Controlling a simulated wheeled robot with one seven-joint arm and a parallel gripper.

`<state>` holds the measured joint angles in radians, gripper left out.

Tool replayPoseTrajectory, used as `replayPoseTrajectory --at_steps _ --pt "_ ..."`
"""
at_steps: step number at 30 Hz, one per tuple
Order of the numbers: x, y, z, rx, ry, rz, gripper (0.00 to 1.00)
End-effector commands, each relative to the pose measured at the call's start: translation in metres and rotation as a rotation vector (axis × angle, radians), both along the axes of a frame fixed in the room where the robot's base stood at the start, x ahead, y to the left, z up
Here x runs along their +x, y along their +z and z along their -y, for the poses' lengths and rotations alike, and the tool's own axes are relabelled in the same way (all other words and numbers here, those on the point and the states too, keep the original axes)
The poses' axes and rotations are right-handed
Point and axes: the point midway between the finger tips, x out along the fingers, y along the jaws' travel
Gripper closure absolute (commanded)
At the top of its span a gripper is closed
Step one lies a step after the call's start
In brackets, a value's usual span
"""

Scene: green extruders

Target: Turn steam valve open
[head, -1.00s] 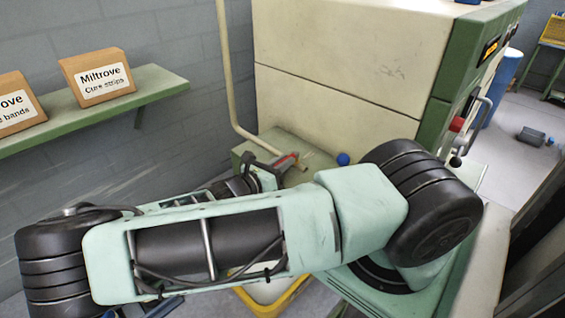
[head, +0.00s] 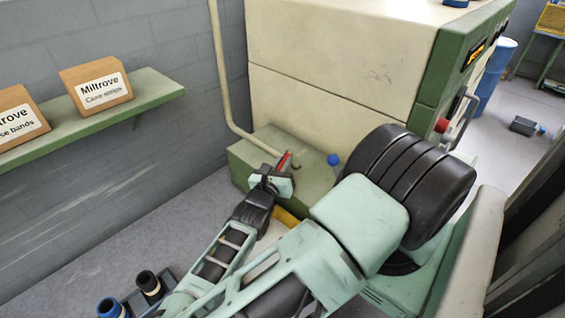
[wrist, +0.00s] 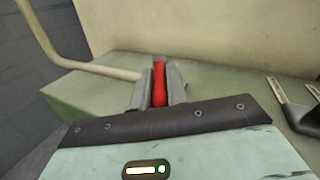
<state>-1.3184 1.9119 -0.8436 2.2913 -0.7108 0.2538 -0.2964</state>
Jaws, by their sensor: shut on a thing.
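The steam valve's red lever handle (wrist: 159,84) stands between the two fingers of my gripper (wrist: 158,88) in the wrist view, with a finger pressed against each side. In the head view the red lever (head: 284,161) shows just above my gripper (head: 278,170), at the green base box below the cream machine. The lever's far end and its pivot are mostly hidden by the fingers.
A cream pipe (head: 228,90) runs down the wall and bends to the green box (head: 309,199). A shelf (head: 156,90) with Miltrove boxes (head: 96,84) is at left. Blue and black cups (head: 110,308) are below.

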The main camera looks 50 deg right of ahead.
Motion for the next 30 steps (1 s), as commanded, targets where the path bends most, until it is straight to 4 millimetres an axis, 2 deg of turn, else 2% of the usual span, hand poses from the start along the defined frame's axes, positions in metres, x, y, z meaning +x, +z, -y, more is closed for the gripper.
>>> replayPoseTrajectory --at_steps 3,4,6,14,19,23,30 --pt "0.0 -0.001 -0.001 0.003 0.0 -0.001 1.0" --pt "0.0 -0.001 -0.001 0.003 0.0 -0.001 0.82" --pt "0.0 -0.001 -0.001 0.002 0.001 0.0 0.63" --pt "0.0 0.0 0.0 0.001 0.0 0.0 0.63" --pt "-0.002 -0.002 -0.008 0.003 0.001 0.002 0.63" --pt "-0.008 -0.004 -0.024 0.006 0.0 0.001 0.63" --pt "-0.022 -0.005 -0.064 0.007 0.001 0.0 0.63"
